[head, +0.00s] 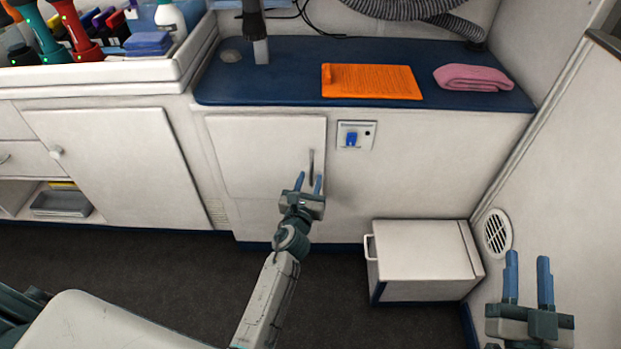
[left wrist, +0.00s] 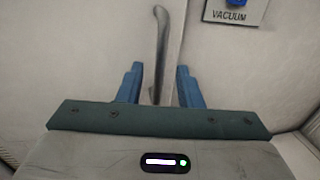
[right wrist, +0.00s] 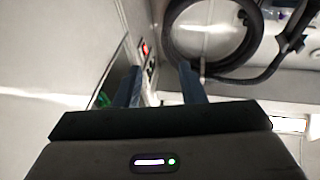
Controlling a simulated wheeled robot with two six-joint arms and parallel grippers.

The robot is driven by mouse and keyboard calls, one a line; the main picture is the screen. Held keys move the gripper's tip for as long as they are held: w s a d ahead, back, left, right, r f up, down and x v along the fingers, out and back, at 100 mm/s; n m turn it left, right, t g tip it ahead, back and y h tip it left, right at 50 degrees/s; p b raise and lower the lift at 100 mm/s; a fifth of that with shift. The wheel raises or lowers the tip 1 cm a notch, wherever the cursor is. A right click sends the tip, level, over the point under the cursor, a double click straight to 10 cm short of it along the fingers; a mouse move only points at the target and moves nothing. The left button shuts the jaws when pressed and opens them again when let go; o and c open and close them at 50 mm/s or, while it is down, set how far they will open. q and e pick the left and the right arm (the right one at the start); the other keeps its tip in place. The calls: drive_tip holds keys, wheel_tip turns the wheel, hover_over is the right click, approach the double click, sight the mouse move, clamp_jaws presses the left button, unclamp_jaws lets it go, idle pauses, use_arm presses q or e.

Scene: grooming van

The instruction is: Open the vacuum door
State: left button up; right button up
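The vacuum door (head: 262,155) is a white cabinet door under the blue counter, and it looks shut. Its grey vertical bar handle (head: 311,166) is near the door's right edge. My left gripper (head: 309,181) is open at the lower part of the handle. In the left wrist view the handle (left wrist: 162,45) runs down between the two blue fingers, with a gap on each side. A "VACUUM" label (left wrist: 230,15) shows to the right of the handle. My right gripper (head: 528,277) is open and empty at the lower right, far from the door.
A blue switch plate (head: 356,135) is right of the door. A white step box (head: 425,250) stands on the floor to the right. Dark floor (head: 130,270) is clear at left.

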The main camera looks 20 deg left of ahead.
use_arm(q)
drive_tip(key=shift+w+a, duration=0.1)
drive_tip(key=shift+w, duration=0.65)
use_arm(e)
drive_tip(key=shift+r+t, duration=0.3)
drive_tip(key=shift+r, duration=0.25)
use_arm(q)
clamp_jaws()
use_arm(e)
drive_tip(key=shift+f, duration=0.15)
